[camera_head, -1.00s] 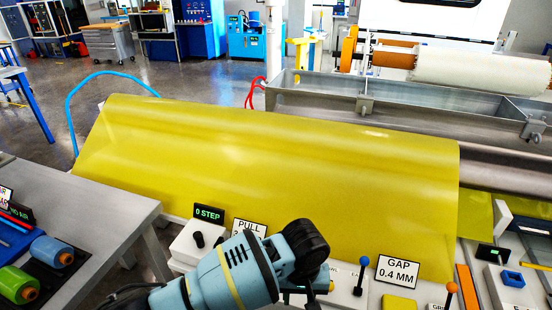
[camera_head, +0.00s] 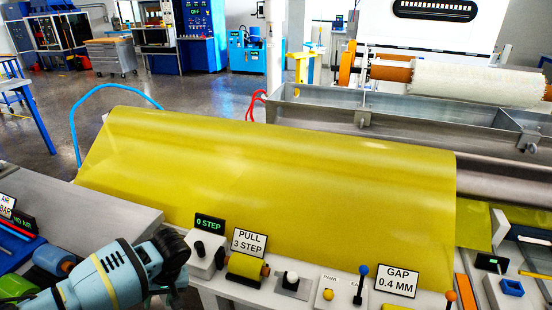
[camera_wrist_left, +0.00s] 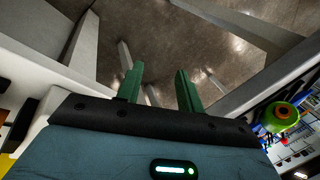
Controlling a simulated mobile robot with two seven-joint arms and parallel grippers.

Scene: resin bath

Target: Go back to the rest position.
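My left arm (camera_head: 120,277) comes in low at the left in the head view, between the grey side table and the control panel; its fingers do not show clearly there. In the left wrist view my left gripper (camera_wrist_left: 159,82) has two green fingers standing apart with nothing between them. Floor and pale table legs show beyond the fingers. My right gripper is in neither view.
The yellow sheet (camera_head: 270,185) spans the middle. The panel in front carries the 0 STEP display (camera_head: 209,223), the PULL sign (camera_head: 249,242), knobs and the GAP sign (camera_head: 398,281). The grey side table (camera_head: 100,215) with spools (camera_head: 52,260) is close to my left arm.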

